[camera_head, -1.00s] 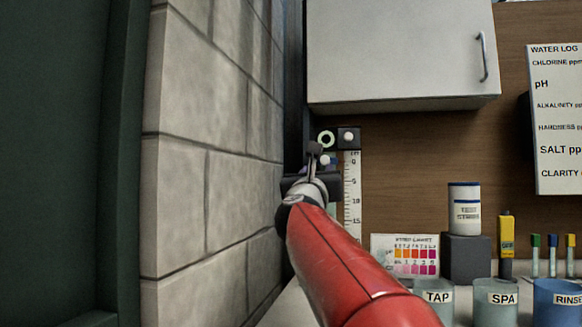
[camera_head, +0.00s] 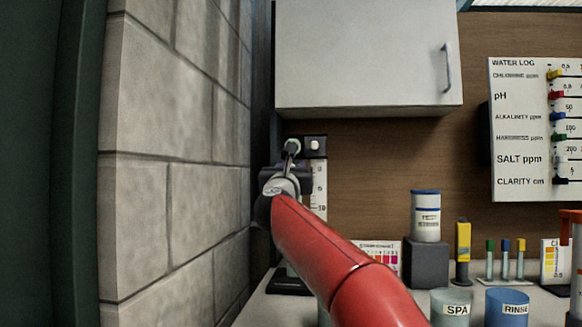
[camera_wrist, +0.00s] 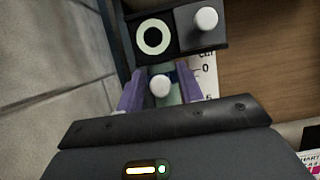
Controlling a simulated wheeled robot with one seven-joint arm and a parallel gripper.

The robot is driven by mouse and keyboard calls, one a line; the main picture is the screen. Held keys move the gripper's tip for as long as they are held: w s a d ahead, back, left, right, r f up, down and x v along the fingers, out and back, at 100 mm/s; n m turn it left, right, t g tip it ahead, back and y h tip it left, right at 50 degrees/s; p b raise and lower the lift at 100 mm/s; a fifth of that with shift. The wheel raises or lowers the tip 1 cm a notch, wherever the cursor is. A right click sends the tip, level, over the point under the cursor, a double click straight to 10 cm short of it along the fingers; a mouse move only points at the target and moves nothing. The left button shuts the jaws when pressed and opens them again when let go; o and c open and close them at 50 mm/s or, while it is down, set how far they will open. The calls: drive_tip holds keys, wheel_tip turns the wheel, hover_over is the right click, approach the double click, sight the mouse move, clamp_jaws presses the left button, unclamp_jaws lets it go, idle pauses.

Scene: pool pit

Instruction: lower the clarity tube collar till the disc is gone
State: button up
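The clarity tube (camera_wrist: 173,97) shows as a pale green strip behind my fingers, beside a white scale (camera_wrist: 204,72); the scale also shows in the head view (camera_head: 319,190). A lower white knob (camera_wrist: 160,87), apparently on the collar, sits between the purple fingers of my gripper (camera_wrist: 160,84). The fingers stand apart, with gaps beside the knob. In the head view my gripper (camera_head: 290,152) hides the collar. I cannot make out a separate disc.
A block wall (camera_head: 180,150) stands close on the left. A white cabinet (camera_head: 365,55) hangs above. A strip chart (camera_head: 379,255), grey block (camera_head: 427,262), SPA cup (camera_head: 451,307) and RINSE cup (camera_head: 507,307) are to the right, with a water log board (camera_head: 520,130) behind.

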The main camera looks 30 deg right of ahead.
clamp_jaws()
drive_tip(key=shift+f, duration=0.15)
wheel_tip(320, 180, down, 5)
drive_tip(key=b, duration=0.5)
drive_tip(key=shift+b, duration=0.35)
unclamp_jaws()
